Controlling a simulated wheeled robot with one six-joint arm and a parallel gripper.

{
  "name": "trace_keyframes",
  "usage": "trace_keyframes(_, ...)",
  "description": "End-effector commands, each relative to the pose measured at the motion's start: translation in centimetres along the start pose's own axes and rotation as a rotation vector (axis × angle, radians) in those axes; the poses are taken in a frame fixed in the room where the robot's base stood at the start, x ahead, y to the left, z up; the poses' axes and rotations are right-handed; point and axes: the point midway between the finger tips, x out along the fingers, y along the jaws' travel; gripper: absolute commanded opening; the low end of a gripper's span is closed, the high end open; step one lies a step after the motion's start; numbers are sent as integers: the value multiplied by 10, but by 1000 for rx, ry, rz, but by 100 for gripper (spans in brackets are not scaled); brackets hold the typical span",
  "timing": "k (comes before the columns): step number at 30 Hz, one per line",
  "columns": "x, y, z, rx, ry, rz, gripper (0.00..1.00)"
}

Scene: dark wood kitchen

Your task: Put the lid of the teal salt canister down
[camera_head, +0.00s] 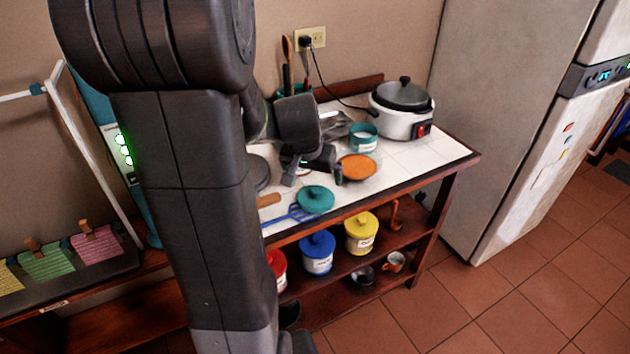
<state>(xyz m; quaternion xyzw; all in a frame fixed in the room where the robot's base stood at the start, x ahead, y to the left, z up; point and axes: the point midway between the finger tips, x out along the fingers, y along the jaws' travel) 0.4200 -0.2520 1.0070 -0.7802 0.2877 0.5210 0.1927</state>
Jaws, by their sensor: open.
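The teal lid (316,198) lies on the white tiled counter near its front edge, knob up, beside a blue slotted utensil (290,214). I cannot tell whether its rim touches the utensil. The teal salt canister (363,138) stands uncovered farther back, with white contents showing. My gripper (314,177) is open just behind the lid in the picture, its dark fingers apart and apparently empty. My arm hides part of the counter's left side.
An orange round dish (357,167) sits right of my gripper. A white cooker (402,108) stands at the back right. Yellow (361,235), blue (318,254) and red (277,270) canisters stand on the shelf below. The counter's right end is clear.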

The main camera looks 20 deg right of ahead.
Motion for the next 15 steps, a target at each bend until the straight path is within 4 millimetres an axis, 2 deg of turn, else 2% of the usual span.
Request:
trace_keyframes(3, -18, 0, -1, -1, 4, -1, 100)
trace_keyframes(6, -27, 0, -1, -1, 2, -1, 100)
trace_keyframes(15, -36, 0, 0, -1, -1, 0, 100)
